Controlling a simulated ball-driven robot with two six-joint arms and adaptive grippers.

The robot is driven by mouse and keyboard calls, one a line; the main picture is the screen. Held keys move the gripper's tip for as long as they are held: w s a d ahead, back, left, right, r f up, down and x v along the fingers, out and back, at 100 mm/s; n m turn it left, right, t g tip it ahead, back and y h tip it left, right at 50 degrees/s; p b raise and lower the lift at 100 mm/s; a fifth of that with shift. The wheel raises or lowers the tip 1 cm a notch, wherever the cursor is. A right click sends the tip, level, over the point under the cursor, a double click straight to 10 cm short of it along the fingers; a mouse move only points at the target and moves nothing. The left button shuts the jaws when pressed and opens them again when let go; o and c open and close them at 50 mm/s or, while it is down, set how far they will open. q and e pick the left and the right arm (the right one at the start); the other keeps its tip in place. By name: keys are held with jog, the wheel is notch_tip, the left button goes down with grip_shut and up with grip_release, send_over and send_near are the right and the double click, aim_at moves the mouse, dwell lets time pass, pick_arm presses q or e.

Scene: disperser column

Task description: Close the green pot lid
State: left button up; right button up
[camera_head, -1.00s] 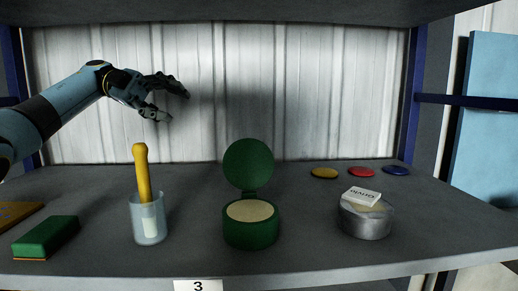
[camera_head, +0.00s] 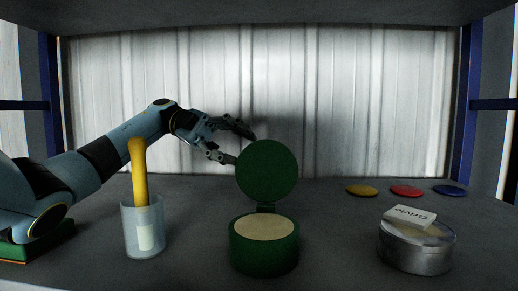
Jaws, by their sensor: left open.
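The green pot (camera_head: 264,255) stands on the grey shelf near the middle, with a pale tan top surface (camera_head: 264,227). Its round green lid (camera_head: 267,171) stands upright on a hinge at the pot's back, open. My left gripper (camera_head: 245,146) is open, fingers pointing right, at the lid's upper left edge. One lower finger ends close to the lid's left rim; I cannot tell whether it touches. My right gripper is not in view.
A clear cup (camera_head: 143,235) with a yellow-handled tool (camera_head: 139,172) stands left, in front of my left arm. A round metal tin (camera_head: 416,250) with a white label block (camera_head: 409,216) stands right. Yellow (camera_head: 361,190), red (camera_head: 406,191) and blue (camera_head: 450,190) discs lie behind it. A green block (camera_head: 50,246) is partly hidden by my arm.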

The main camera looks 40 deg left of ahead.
aim_at(259, 154)
pick_arm(q)
jog(key=p+x, duration=0.1)
jog(key=x, duration=0.4)
jog(key=shift+d+f, duration=0.1)
jog(key=shift+d, duration=0.2)
jog(key=shift+w, duration=0.1)
grip_shut()
